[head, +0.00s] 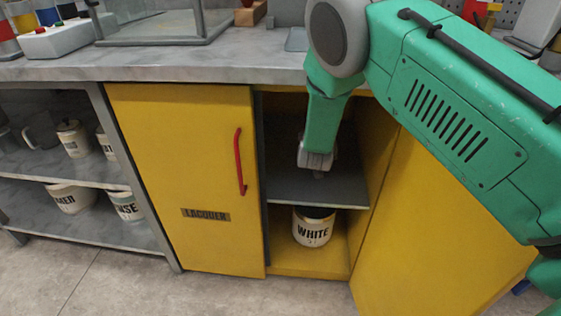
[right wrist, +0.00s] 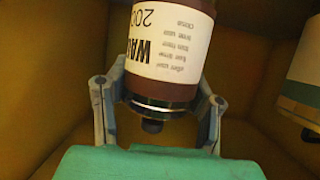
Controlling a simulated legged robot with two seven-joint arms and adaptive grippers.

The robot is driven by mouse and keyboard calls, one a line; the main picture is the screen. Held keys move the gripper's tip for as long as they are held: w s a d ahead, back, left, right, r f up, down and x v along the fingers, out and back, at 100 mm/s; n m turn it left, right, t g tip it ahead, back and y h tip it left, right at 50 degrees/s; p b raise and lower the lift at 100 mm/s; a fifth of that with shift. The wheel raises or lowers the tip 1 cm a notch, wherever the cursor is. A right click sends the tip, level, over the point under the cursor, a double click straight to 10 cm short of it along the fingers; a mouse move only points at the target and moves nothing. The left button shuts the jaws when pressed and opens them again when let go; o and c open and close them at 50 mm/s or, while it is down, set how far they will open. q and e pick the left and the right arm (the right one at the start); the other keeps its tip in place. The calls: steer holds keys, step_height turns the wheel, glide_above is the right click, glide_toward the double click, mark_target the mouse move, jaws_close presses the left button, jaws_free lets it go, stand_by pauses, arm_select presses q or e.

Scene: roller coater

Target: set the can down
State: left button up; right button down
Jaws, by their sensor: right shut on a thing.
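My right gripper (right wrist: 158,100) is shut on a dark red-brown can (right wrist: 168,45) with a white label and a metal rim. Its fingers grip the can from both sides near the rim in the right wrist view. In the head view my right gripper (head: 317,160) reaches into the open yellow cabinet, over the dark grey inner shelf (head: 305,190). The held can is not clearly seen in the head view, and I cannot tell whether it touches the shelf. My left gripper is not in view.
A second can (right wrist: 306,60) with a white label and green band is at the right in the wrist view. A "WHITE" bucket (head: 312,231) stands below the inner shelf. The "LACQUER" door (head: 190,160) is closed; the right door (head: 430,220) stands open.

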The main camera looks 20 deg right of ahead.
steer(key=f+b, duration=0.1)
steer(key=f, duration=0.3)
steer(key=a+f+b, duration=0.1)
steer(key=f, duration=0.1)
steer(key=shift+w+b, duration=0.1)
steer(key=shift+b, duration=0.25)
steer(key=f, duration=0.1)
steer(key=f+b, duration=0.1)
steer(key=f, duration=0.2)
steer(key=shift+d+b, duration=0.35)
steer(key=shift+r, duration=0.2)
steer(key=c, duration=0.7)
jaws_free()
steer(key=shift+a, duration=0.2)
steer(key=shift+r, duration=0.1)
